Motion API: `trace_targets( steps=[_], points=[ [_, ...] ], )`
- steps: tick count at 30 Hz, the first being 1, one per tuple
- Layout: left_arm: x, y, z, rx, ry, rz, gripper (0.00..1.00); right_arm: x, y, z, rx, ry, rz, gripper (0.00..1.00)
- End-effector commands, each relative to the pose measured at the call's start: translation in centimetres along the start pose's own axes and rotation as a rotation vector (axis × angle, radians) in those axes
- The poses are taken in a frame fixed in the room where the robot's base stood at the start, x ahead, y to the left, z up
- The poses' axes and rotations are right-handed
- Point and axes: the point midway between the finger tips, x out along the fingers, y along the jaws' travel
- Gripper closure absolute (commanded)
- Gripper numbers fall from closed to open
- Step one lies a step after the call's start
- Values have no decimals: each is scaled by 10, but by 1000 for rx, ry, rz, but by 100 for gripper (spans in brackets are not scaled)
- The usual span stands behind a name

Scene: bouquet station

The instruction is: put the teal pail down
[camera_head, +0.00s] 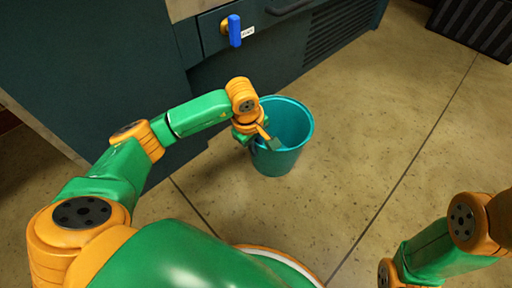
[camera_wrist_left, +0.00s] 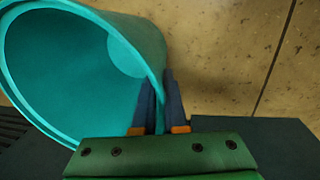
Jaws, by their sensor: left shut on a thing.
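The teal pail (camera_head: 283,158) is upright in the head view, close to the front of a dark cabinet. It looks empty inside. I cannot tell for sure whether its base touches the floor. My left gripper (camera_head: 267,140) is shut on the pail's near left rim. In the left wrist view the pail (camera_wrist_left: 60,65) fills the upper left, and the two fingers of the left gripper (camera_wrist_left: 160,105) pinch its wall from both sides. My right arm shows at the lower right of the head view, but its gripper is out of the picture.
A dark teal cabinet (camera_head: 160,60) with a blue-handled valve (camera_head: 234,30) and a vent grille (camera_head: 340,28) stands behind the pail. A dark ribbed box (camera_head: 475,25) is at the upper right. The tan floor (camera_head: 370,120) right of the pail is clear.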

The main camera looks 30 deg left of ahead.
Motion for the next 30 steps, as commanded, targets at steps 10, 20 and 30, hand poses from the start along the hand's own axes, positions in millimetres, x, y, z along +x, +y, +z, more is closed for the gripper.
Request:
trace_targets(
  steps=[10, 20, 30],
  points=[
    [0, 0, 0, 0, 0, 0, 60, 0, 0, -1, 0, 2, 0, 50],
    [-64, 3, -1, 0, 2, 4, 60, 23, 11, 24, 2, -52, 10, 50],
    [-122, 1, 0, 0, 0, 1, 60, 16, 20, 44, 12, -140, 43, 50]
  ],
)
